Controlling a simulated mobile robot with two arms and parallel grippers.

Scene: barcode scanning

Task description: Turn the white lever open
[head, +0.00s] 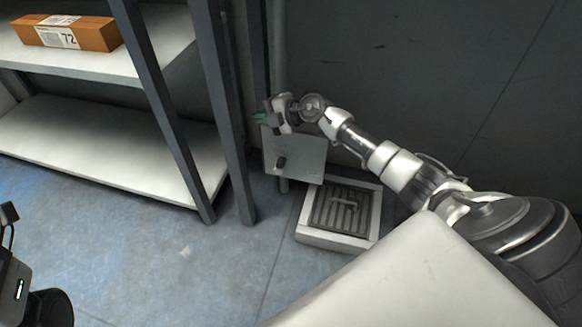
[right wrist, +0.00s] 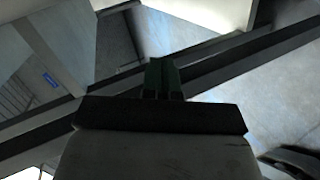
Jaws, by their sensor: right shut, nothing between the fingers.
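My right gripper (head: 262,118) is at the end of my outstretched right arm, beside the dark rack post and above a pale grey box (head: 308,158). Its green fingers, shut and empty, also show close together in the right wrist view (right wrist: 163,78). A short dark knob (head: 281,162) sticks out of the box's front. I cannot clearly make out a white lever in either view; the gripper and wrist hide part of the wall and the grey vertical pipe (head: 279,45) behind them. My left gripper's fingers do not show.
A metal rack (head: 150,80) stands at the left, with an orange-brown carton (head: 68,33) on its upper shelf. A pale-rimmed floor drain with a dark grate (head: 340,207) lies below the box. The blue-grey floor (head: 180,255) in front of the rack is clear.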

